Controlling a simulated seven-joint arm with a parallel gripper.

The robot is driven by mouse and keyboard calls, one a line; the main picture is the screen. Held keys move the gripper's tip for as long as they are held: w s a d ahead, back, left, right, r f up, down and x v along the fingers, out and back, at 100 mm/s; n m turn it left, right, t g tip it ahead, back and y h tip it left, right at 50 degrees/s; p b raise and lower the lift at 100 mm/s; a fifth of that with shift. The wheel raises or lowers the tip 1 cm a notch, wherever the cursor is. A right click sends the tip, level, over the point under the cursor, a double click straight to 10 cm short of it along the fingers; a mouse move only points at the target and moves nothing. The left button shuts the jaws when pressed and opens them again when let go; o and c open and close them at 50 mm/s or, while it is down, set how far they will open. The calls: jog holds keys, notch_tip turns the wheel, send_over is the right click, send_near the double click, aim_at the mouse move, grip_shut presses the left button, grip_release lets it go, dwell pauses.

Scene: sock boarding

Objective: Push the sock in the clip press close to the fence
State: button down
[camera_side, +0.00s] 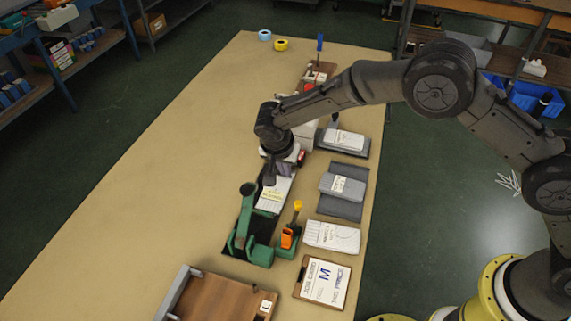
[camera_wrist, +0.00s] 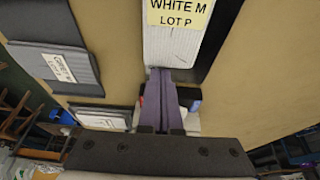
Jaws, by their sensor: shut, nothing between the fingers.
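The green clip press (camera_side: 262,252) stands near the front middle of the table, with a dark bed, an orange part and a yellow-knobbed lever. A white sock (camera_side: 283,188) with a yellow label lies at its far end, its labelled part toward the press. In the wrist view the sock (camera_wrist: 178,43) reads "WHITE M LOT P" and lies beside a dark edge. My gripper (camera_side: 268,181) is shut and empty, its fingers pointing down at the sock's far end. In the wrist view the fingertips (camera_wrist: 158,71) meet or overlap that end; contact is unclear. I cannot make out the fence.
Grey socks on dark boards (camera_side: 348,207) and a folded white sock (camera_side: 332,237) lie to the right. A job-card clipboard (camera_side: 301,291) and a wooden tray marked L (camera_side: 215,299) are in front. Tape rolls (camera_side: 281,45) lie far back. The table's left side is clear.

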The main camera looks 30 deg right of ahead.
aim_at(280, 184)
jog(key=shift+s+a+f, duration=0.1)
jog(key=shift+s+a, duration=0.05)
jog(key=shift+a, duration=0.3)
jog(key=shift+a+r, duration=0.1)
jog(key=shift+r, duration=0.15)
jog(key=v, duration=0.7)
jog(key=shift+s+r, duration=0.1)
jog(key=shift+r, duration=0.35)
jog(key=shift+s+r, duration=0.1)
jog(key=shift+r, duration=0.65)
